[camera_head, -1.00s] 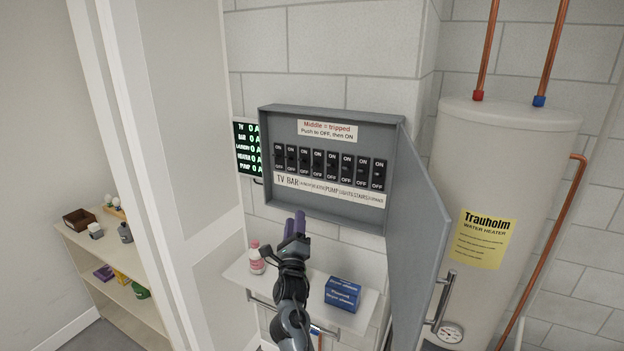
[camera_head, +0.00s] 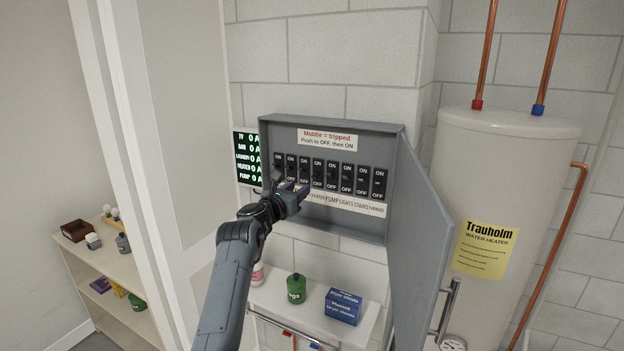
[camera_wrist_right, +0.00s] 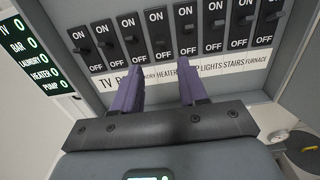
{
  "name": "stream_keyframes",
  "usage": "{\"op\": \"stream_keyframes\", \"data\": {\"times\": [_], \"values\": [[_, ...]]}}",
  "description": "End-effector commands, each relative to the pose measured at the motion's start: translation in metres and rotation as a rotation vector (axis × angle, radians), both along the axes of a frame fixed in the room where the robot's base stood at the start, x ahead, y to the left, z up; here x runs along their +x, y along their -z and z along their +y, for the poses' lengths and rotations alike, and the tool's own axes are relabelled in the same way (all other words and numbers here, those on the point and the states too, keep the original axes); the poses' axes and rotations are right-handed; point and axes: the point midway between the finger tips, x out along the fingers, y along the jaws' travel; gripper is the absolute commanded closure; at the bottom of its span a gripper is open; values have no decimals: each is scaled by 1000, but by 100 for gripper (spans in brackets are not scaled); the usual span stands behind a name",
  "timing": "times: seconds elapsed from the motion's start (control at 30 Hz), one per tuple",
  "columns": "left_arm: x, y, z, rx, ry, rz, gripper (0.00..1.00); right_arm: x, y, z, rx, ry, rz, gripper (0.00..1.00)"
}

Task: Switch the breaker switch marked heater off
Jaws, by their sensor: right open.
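A grey breaker box (camera_head: 333,235) hangs open on the block wall, with a row of black switches and a white label strip. The heater switch (camera_wrist_right: 160,36) is the fourth from the left; it also shows in the head view (camera_head: 317,173). I cannot tell its lever position clearly. My right gripper (camera_head: 291,187) is in front of the box's lower left part and hides some labels. In the right wrist view its two purple fingers (camera_wrist_right: 160,82) are apart and empty, below the heater switch, with their tips over the label strip. My left gripper is not in view.
The box's open door (camera_head: 420,225) juts out at the right, before the water heater (camera_head: 500,165). A green readout panel (camera_head: 247,156) is left of the box. Below, a shelf (camera_head: 318,316) holds a green jar (camera_head: 296,288), a blue box (camera_head: 343,307) and a pink bottle (camera_head: 257,273).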

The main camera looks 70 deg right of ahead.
Motion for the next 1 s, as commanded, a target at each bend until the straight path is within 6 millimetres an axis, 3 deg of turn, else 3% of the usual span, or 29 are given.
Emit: {"op": "stream_keyframes", "data": {"times": [0.6, 1.0], "values": [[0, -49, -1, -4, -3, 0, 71, -14, -3, -87, -2, 1, 3, 57], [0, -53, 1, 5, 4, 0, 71, -16, 0, -99, -1, 0, 2, 57]]}}
